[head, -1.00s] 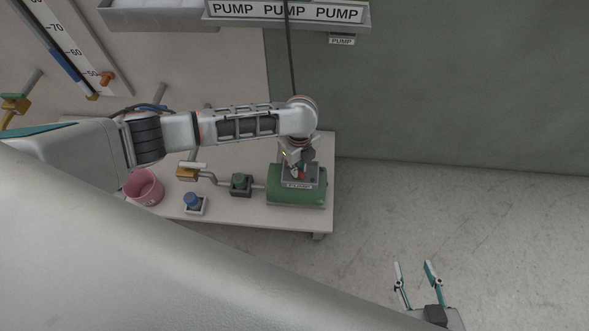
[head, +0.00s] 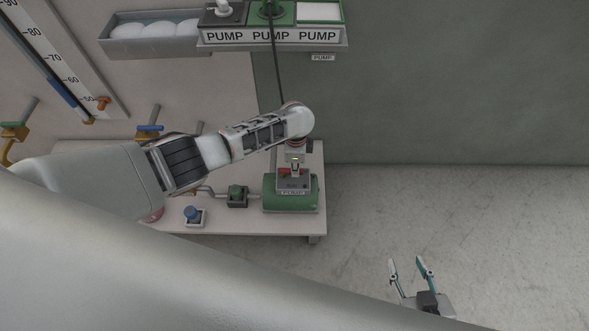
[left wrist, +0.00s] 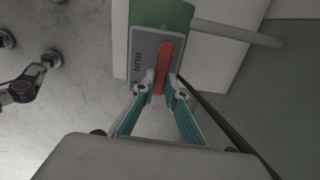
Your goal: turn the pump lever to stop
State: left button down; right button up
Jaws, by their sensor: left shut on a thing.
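The pump is a green cylinder (head: 306,197) on the low bench, with a grey switch plate on top. In the left wrist view, the plate (left wrist: 141,58) bears the word RUN, and the red lever (left wrist: 167,60) lies lengthwise beside that word. No STOP label is readable. My left gripper (left wrist: 161,87) is shut on the near end of the red lever, one finger on each side. In the head view, my left gripper (head: 295,170) comes down over the plate and hides part of the lever. My right gripper (head: 406,262) is open and empty, low over the floor.
A blue knob (head: 192,212) and a green valve block (head: 237,195) stand on the bench (head: 260,225) left of the pump. A shelf with PUMP labels (head: 270,36) hangs above, with a dark vertical line below it.

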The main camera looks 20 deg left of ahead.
pick_arm(q)
jog(key=shift+d+f+n, duration=0.1)
jog(key=shift+f+n, duration=0.05)
jog(key=shift+n, duration=0.25)
jog(key=c, duration=2)
grip_release()
jog(key=shift+c, duration=0.2)
jog(key=shift+w, duration=0.1)
notch_tip(320, 180, up, 12)
